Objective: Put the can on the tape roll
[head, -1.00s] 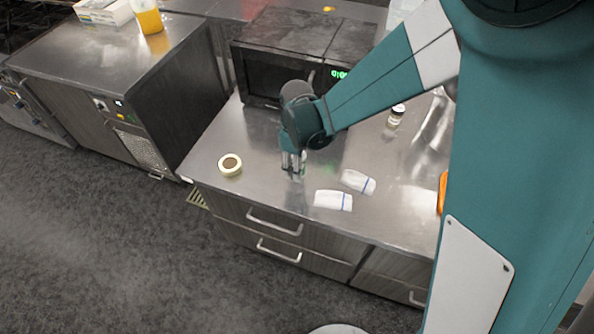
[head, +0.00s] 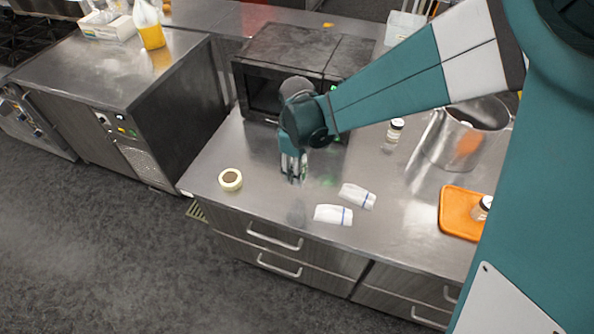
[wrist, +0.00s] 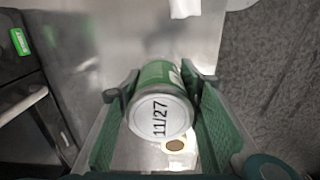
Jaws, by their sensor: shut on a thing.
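The can (wrist: 160,115) is between the two fingers of my gripper (wrist: 160,98) in the wrist view. It has a white end marked "11/27" and a green side. In the head view my gripper (head: 293,172) is shut on it above the steel counter, and the can is mostly hidden by the fingers. The tape roll (head: 231,180), a cream ring with a brown centre, lies flat near the counter's left front edge, left of my gripper and apart from it. The tape roll also shows in the wrist view (wrist: 175,145), partly covered by the can.
Two white packets with blue bands, one nearer the front (head: 332,214) and one behind it (head: 357,196), lie right of my gripper. A black microwave (head: 290,75) stands behind. A jar (head: 394,130), a steel pot (head: 450,145) and an orange board (head: 455,222) are further right.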

